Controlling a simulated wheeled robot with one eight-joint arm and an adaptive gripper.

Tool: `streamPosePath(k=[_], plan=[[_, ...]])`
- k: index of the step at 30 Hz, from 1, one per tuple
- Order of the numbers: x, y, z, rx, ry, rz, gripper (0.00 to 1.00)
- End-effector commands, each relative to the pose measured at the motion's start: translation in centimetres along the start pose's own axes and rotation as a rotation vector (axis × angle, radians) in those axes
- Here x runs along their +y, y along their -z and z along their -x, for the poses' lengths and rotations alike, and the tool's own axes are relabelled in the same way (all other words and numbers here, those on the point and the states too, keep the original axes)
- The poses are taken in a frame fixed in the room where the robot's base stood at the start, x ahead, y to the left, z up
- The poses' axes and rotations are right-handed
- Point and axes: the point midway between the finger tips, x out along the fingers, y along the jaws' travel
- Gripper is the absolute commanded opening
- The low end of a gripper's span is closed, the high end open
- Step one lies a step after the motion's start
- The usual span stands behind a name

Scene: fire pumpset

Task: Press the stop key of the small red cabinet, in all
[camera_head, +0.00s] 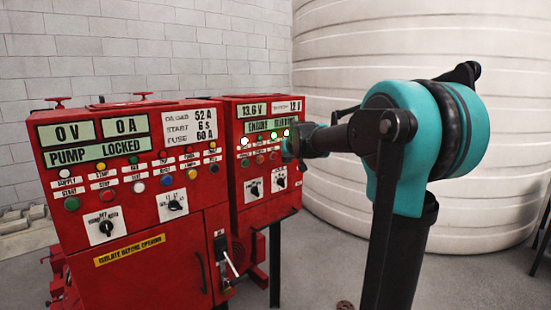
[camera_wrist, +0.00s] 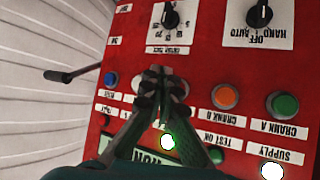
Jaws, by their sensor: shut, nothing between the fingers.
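The small red cabinet (camera_head: 265,207) stands right of a larger one. Its displays read 13.6 V and, partly hidden, what looks like ENGINE RUNNING. My gripper (camera_head: 291,147) is at the right of its key rows. In the wrist view, the panel appears upside down, and my gripper (camera_wrist: 161,78) is shut and empty over the key row. An orange key (camera_wrist: 225,96) marked CRANK B and a green key (camera_wrist: 285,105) marked CRANK A are to its right. A blue key (camera_wrist: 110,80) is to its left. No stop key is visible; the fingers cover that stretch. Contact cannot be told.
Rotary switches (camera_wrist: 170,17) and (camera_wrist: 259,13) sit beyond the fingertips. The larger red cabinet (camera_head: 150,272) reads PUMP LOCKED and has a side lever (camera_head: 229,262). A large pale ribbed tank (camera_head: 330,60) stands behind my arm. A dark-handled lever (camera_wrist: 58,76) sticks out beside the small cabinet.

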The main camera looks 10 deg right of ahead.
Motion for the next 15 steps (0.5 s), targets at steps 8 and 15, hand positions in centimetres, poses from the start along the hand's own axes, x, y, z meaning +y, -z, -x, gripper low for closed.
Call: streamPosePath(k=[8,15], plan=[[-1.4,1.3,-1.8,0.0,0.001,0.0,0.0],[-1.6,1.6,-2.2,0.0,0.0,0.0,0.0]])
